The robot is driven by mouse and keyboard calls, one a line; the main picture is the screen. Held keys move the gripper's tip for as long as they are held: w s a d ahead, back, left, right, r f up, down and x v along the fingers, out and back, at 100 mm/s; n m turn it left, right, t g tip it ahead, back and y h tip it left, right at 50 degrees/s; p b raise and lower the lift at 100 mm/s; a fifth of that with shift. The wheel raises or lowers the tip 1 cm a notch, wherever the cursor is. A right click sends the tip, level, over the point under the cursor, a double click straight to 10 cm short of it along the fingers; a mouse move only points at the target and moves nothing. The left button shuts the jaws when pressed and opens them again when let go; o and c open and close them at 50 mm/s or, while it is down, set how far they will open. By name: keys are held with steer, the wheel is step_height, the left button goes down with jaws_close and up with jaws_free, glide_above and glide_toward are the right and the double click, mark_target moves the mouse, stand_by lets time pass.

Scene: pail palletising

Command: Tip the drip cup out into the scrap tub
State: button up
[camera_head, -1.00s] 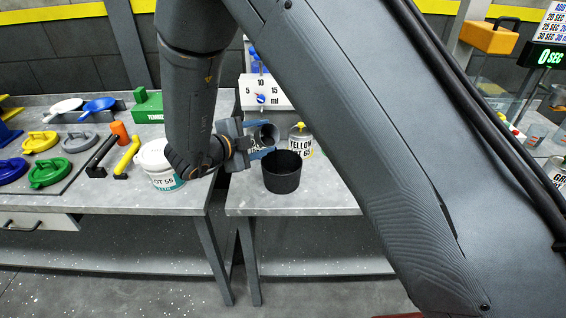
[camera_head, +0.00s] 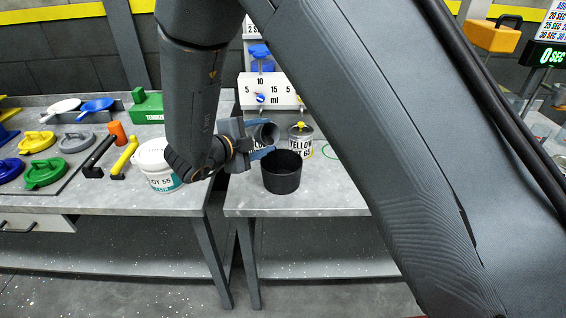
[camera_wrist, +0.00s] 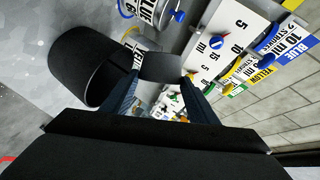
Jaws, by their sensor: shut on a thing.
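The drip cup (camera_head: 267,134) is a small dark grey cup; it also shows in the wrist view (camera_wrist: 161,68). My gripper (camera_head: 260,142) is shut on it, with one blue finger on each side in the wrist view (camera_wrist: 160,84). The cup is tilted well over, its mouth turned toward the head camera and to the right. The scrap tub (camera_head: 282,182) is a black open tub upright on the grey bench, also large in the wrist view (camera_wrist: 75,62). The cup appears just above the tub's back left rim. I cannot see anything pouring.
A yellow-labelled can (camera_head: 301,142) stands close behind the tub. A white dispenser (camera_head: 275,92) marked in ml is behind. A white pail (camera_head: 160,172) stands on the left bench, near my wrist. Lids and tools lie further left. The bench front right of the tub is clear.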

steer(key=shift+s+d+m+t+b, duration=0.15)
steer(key=shift+m+t+b, duration=0.25)
steer(key=shift+b, duration=0.55)
steer(key=shift+s+d+r+m+y+b, duration=0.1)
steer(key=shift+s+d+m+y+b, duration=0.2)
steer(key=shift+s+d+m+b, duration=0.4)
stand_by(0.6)
steer(key=shift+a, duration=0.1)
steer(key=p, duration=0.1)
steer(key=w+a+n+p, duration=0.1)
steer(key=shift+w+a+r+n+p, duration=0.2)
steer(key=shift+w+a+n+p, duration=0.05)
steer(key=shift+a+n+p, duration=0.05)
steer(key=n+g+p, duration=0.1)
steer(key=p, duration=0.1)
steer(key=shift+w+a+p, duration=0.1)
steer(key=shift+p, duration=0.2)
steer(key=shift+w+f, duration=0.15)
steer(key=shift+f, duration=0.15)
steer(key=shift+a+n, duration=0.1)
steer(key=shift+n, duration=0.2)
